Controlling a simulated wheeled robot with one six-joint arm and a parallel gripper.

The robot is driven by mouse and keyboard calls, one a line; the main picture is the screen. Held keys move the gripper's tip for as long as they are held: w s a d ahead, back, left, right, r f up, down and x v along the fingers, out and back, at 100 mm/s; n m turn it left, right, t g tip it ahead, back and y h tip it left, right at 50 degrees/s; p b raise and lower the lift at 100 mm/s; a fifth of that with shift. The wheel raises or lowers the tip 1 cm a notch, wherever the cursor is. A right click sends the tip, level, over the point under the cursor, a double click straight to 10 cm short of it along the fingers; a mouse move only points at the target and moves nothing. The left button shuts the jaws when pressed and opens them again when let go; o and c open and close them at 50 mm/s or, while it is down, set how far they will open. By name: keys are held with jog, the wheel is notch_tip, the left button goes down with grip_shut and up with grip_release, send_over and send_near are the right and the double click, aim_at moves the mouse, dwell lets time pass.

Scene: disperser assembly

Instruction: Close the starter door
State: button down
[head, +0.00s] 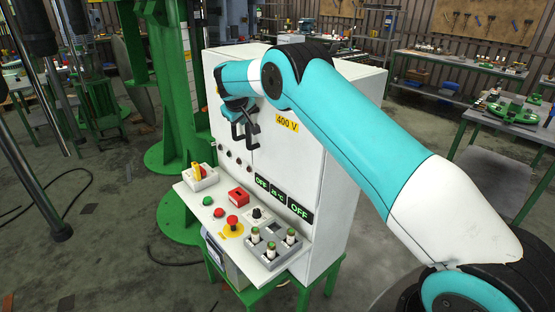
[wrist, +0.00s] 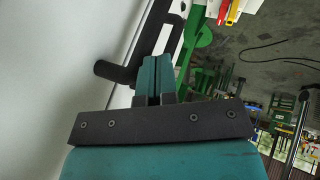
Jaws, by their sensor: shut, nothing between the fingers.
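The starter cabinet (head: 289,165) is white, with a yellow 400 V label on its upper front. A vertical line runs down the front below my gripper; I cannot tell for sure whether the door stands slightly ajar or is flush. My gripper (head: 243,132) is at the upper part of the front, left of the label. In the wrist view my gripper (wrist: 158,75) has its teal fingers together with nothing between them. A black handle (wrist: 115,73) is just left of the fingers, beside a pale panel (wrist: 60,60). Whether fingers and handle touch is unclear.
A control shelf (head: 255,262) with buttons and switches juts out below the cabinet front. Small green displays (head: 278,193) sit above it. A green machine column (head: 175,90) stands close on the left. Workbenches (head: 485,75) are far right; the floor between is mostly clear.

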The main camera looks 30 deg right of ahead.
jog(key=s+a+r+n+y+b, duration=0.1)
jog(key=s+a+r+b, duration=0.1)
jog(key=s+a+r, duration=0.4)
jog(key=s+a+r+y+b, duration=0.1)
jog(key=s+a+r, duration=0.2)
jog(key=s+r, duration=0.35)
jog(key=s+a+f+n+g+y, duration=0.1)
jog(key=s+g+y, duration=0.1)
jog(key=s, duration=1.2)
jog(key=s+a+f+n+g+y, duration=0.1)
jog(key=s+a+f+g+y, duration=0.1)
jog(key=s, duration=1.2)
jog(key=s+a+f+n+g+y, duration=0.1)
jog(key=s+a+g+y, duration=0.1)
jog(key=s, duration=1.2)
jog(key=shift+a+f, duration=0.25)
jog(key=shift+f, duration=0.1)
jog(key=shift+s+a+r, duration=0.1)
jog(key=shift+s+r, duration=0.2)
jog(key=shift+s, duration=0.35)
